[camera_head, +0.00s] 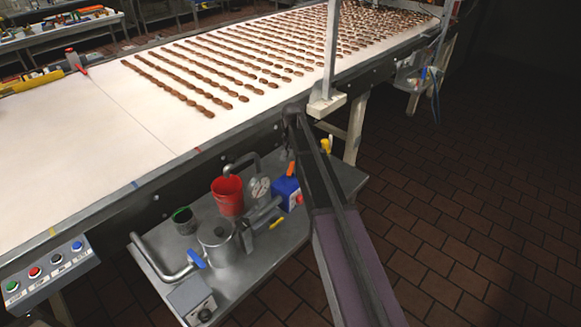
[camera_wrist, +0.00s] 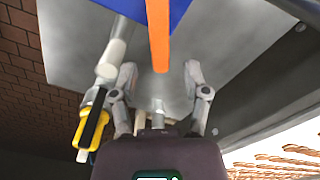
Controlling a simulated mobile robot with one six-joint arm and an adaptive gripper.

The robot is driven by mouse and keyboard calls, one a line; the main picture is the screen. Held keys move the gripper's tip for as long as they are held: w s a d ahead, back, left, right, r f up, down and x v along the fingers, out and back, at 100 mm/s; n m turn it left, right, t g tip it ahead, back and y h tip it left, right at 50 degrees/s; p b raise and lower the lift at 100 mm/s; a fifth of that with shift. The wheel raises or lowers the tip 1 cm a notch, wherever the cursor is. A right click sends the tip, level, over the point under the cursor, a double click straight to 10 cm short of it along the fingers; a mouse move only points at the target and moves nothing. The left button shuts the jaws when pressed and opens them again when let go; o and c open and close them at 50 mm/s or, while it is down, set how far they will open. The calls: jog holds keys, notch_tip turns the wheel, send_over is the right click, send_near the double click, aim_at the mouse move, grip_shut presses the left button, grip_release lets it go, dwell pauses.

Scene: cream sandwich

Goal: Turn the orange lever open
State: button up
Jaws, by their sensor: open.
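The orange lever (camera_head: 290,169) rises from a blue box (camera_head: 287,190) on the metal shelf under the conveyor. In the wrist view the orange lever (camera_wrist: 158,35) comes down from the top edge, with part of the blue box (camera_wrist: 112,5) behind it. My gripper (camera_wrist: 160,78) is open, its two fingers apart on either side of the lever's free end. I cannot tell how deep the lever sits between them, and no contact shows. In the head view my dark arm hides the gripper.
The metal shelf (camera_head: 235,285) also holds a red cup (camera_head: 228,196), a pressure gauge (camera_head: 260,188), a steel pot (camera_head: 217,240) and a blue-handled pipe (camera_head: 160,265). The conveyor (camera_head: 120,120) runs above it. A yellow-handled part (camera_wrist: 95,120) is left of my gripper in the wrist view.

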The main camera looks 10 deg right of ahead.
jog(key=shift+f+b, duration=0.7)
jog(key=shift+f, duration=0.25)
grip_shut()
